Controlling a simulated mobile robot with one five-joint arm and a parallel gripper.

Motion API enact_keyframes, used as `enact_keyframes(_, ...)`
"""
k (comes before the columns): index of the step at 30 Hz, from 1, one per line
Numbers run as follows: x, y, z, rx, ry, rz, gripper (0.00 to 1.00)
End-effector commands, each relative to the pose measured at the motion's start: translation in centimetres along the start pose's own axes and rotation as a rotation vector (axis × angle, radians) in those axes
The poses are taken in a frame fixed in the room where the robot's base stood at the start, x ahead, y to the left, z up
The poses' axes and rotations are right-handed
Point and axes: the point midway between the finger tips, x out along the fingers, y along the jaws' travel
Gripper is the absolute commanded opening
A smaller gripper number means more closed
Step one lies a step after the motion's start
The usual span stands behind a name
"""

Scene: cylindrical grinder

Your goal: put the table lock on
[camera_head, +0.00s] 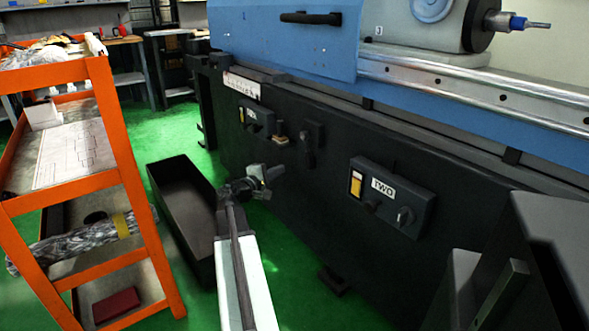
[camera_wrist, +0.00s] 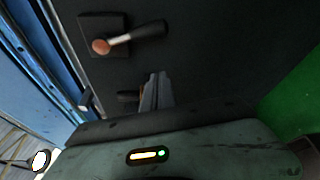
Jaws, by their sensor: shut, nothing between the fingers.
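A small dark lever (camera_head: 306,150) on a square plate sits on the black front of the grinder, between two switch panels; its handle points down. It looks like the table lock, but no label shows on it. In the wrist view a lever (camera_wrist: 125,40) with a copper-coloured knob sits on a dark square plate at the upper left. My gripper (camera_head: 279,172) is in front of the machine, below and left of the lever in the head view. In the wrist view its fingers (camera_wrist: 155,92) are together and empty, apart from the lever.
A panel marked TWO (camera_head: 392,197) is to the right, and another switch panel (camera_head: 256,119) is to the left. A black open bin (camera_head: 182,200) stands on the green floor by an orange cart (camera_head: 128,160). A blue cover (camera_head: 285,45) and metal rail (camera_head: 470,88) are above.

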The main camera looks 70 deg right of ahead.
Motion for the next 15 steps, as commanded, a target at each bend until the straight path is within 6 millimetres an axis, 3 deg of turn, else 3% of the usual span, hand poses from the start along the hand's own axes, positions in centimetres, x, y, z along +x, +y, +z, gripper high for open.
enact_keyframes(12,8.6,-0.1,-0.2,0.002,-0.003,-0.002,0.0)
enact_keyframes(14,9.8,-0.1,-0.1,0.002,-0.003,-0.003,0.0)
enact_keyframes(15,9.5,0.1,0.8,0.002,-0.003,-0.002,0.0)
